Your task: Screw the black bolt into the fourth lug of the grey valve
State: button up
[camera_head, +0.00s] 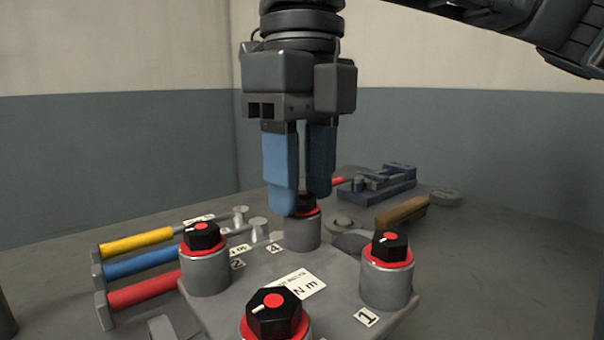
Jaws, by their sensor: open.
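The grey valve (340,300) lies at the front of the table, with several upright cylindrical lugs and printed number labels. The fourth lug (302,236) is the far one, beside the label 4 (273,248). A black bolt (308,203) with a red ring under its head sits on top of it, partly hidden by a finger. I cannot tell how deep it is seated. My gripper (301,200) points straight down with its blue fingers open at this bolt's head, one in front and one behind to the right. Contact is not clear.
Similar black bolts stand on the left lug (203,236), right lug (390,246) and front lug (273,306). A rack of yellow, blue and red handled tools (140,265) stands left. A blue vise (378,185), a brown handle (402,211) and a grey disc (445,198) lie behind. The right side is clear.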

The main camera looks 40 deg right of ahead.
jog(key=n, duration=0.7)
grip_shut()
dwell(0.4)
